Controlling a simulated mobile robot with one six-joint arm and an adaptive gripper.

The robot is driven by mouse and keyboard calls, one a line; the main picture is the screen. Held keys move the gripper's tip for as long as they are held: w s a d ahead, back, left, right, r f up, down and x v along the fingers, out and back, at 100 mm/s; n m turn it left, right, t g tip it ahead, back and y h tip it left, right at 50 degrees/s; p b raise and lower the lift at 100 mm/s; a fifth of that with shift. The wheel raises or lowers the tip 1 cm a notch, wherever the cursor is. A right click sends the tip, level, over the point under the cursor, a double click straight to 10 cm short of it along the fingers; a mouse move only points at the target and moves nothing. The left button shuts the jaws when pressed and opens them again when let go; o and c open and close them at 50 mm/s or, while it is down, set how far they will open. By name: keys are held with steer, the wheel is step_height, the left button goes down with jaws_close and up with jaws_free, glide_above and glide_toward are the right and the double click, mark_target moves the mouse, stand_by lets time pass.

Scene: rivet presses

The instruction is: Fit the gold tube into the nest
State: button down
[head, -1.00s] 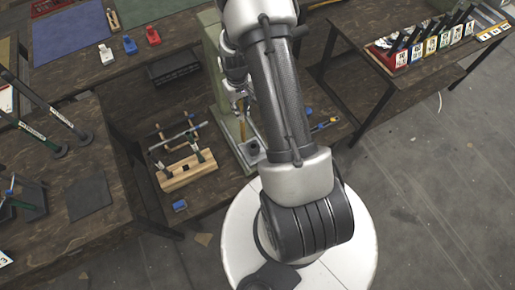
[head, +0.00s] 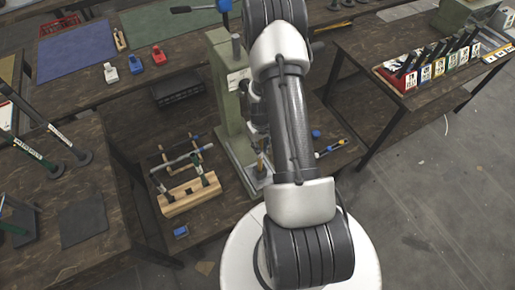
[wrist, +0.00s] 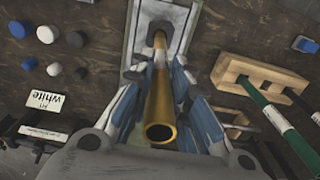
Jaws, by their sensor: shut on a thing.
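My gripper (wrist: 158,100) is shut on the gold tube (wrist: 160,108) in the wrist view. The tube's open near end faces the camera, and its far end points at a dark block, the nest (wrist: 153,32), on the press's pale base plate. The far end overlaps the nest in this view; I cannot tell whether it is inside it or just above. In the head view a short gold length of the tube (head: 261,163) shows upright over the press base, beside my arm. My arm hides most of the gripper there.
The green press column (head: 226,95) stands close to the left of my arm. A wooden rack (head: 190,196) with rods lies left of the press base, and a blue block (head: 181,231) is in front of it. White and dark round pieces (wrist: 55,68) lie at left in the wrist view.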

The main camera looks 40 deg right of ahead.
steer(key=shift+f, duration=0.1)
steer(key=c, duration=1.5)
jaws_free()
steer(key=shift+c, duration=0.2)
steer(key=shift+r, duration=0.2)
